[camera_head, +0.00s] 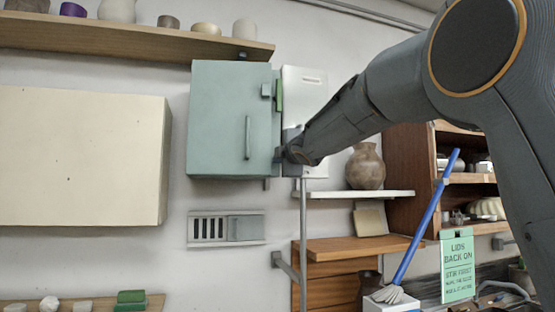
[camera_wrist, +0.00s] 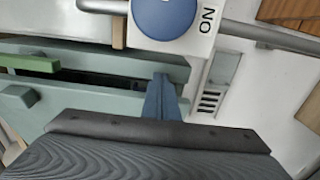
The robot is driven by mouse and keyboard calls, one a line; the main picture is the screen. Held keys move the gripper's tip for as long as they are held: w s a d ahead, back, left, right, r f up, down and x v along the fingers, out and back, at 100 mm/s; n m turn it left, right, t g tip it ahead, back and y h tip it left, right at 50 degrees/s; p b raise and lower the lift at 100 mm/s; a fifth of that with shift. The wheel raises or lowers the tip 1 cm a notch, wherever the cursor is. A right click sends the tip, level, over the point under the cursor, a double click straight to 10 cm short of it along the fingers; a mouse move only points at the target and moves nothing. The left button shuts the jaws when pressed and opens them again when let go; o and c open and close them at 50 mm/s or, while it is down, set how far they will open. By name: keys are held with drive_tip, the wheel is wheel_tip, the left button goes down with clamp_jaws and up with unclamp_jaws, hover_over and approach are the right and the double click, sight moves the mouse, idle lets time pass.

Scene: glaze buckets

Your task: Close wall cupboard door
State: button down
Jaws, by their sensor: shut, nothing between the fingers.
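The wall cupboard is a grey-green box; its door (camera_head: 218,115) faces the head camera and carries a vertical handle (camera_head: 248,138). A green latch lever (camera_head: 279,95) sits at the right edge, and it also shows in the wrist view (camera_wrist: 28,63). In the wrist view a dark gap runs between two grey-green parts (camera_wrist: 130,62), so the door looks slightly ajar. My gripper (camera_head: 284,156) is shut and empty at the cupboard's lower right edge. Its fingers (camera_wrist: 161,98) show at the end of the gap; whether they touch is unclear.
A white box (camera_head: 310,95) is close right of the cupboard, with a blue knob (camera_wrist: 164,16) and a pipe (camera_head: 303,235) below. A shelf (camera_head: 120,38) hangs above, a vent (camera_head: 226,229) below. A vase (camera_head: 365,168) stands on a white shelf to the right.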

drive_tip(key=m+h+b, duration=0.3)
drive_tip(key=m+b, duration=1.2)
drive_tip(key=m, duration=0.5)
approach(270, 146)
drive_tip(key=shift+t, duration=0.3)
drive_tip(key=w+p, duration=0.1)
drive_tip(key=p, duration=0.1)
drive_tip(key=w+p, duration=0.4)
drive_tip(key=shift+a+f, duration=0.25)
drive_tip(key=shift+w+p, duration=0.45)
drive_tip(key=shift+w, duration=0.25)
drive_tip(key=shift+f, duration=0.1)
